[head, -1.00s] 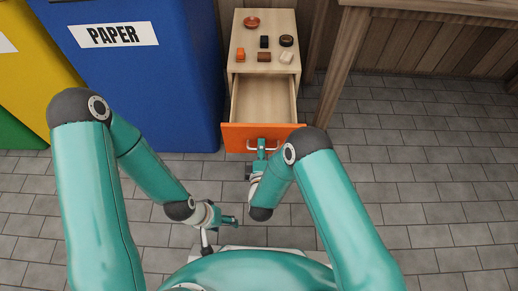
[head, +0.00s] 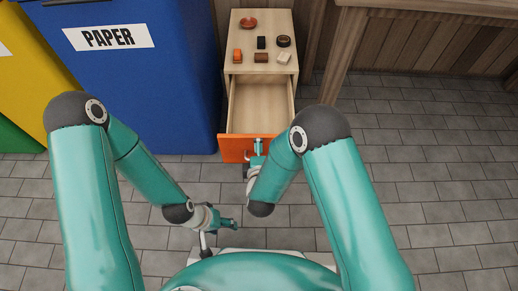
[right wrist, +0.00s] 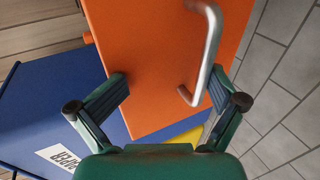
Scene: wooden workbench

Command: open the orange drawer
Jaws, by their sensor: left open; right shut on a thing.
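The orange drawer (head: 233,148) of the wooden cabinet (head: 233,63) is pulled well out, and its bare pale inside shows in the head view. Its orange front (right wrist: 150,60) and metal handle (right wrist: 211,45) fill much of the right wrist view. My right gripper (head: 258,147) is at the drawer front, shut on the handle; in the right wrist view its fingers (right wrist: 168,84) look spread, with the handle near the right finger. My left gripper (head: 232,224) is open and empty, low in front of the drawer and apart from it.
Several small items, including a reddish bowl (head: 248,22) and a dark round item (head: 283,41), rest on the cabinet top. A blue paper bin (head: 150,90) stands close on the left. A wooden bench leg (head: 343,60) is at the right. Tiled floor (head: 440,190) is clear at the right.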

